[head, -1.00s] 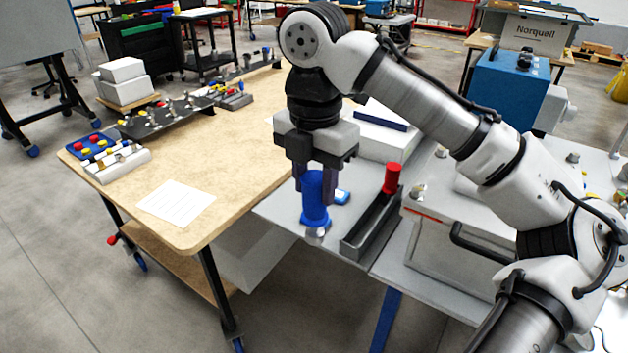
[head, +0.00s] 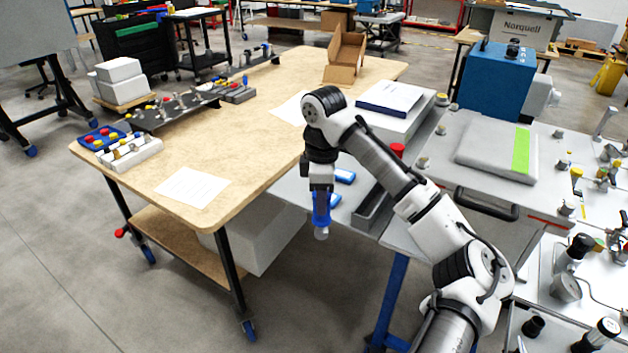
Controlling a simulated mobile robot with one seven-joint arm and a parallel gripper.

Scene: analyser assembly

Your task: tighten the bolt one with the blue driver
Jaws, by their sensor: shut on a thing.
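My gripper (head: 321,188) is shut on the blue driver (head: 321,212) near the middle of the head view. The driver hangs upright with its grey tip downward, in front of the grey bench and clear of any bolt. Several small knobs and bolt-like fittings stand on the grey-white equipment (head: 455,150) at the right. I cannot tell which of them is bolt one.
A red-topped tool (head: 397,150) stands by a dark narrow tray (head: 372,212), partly behind my arm. Small blue items (head: 344,176) lie on the grey bench. A wooden table (head: 240,150) with a paper sheet (head: 192,187) is at the left. Open floor lies in front.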

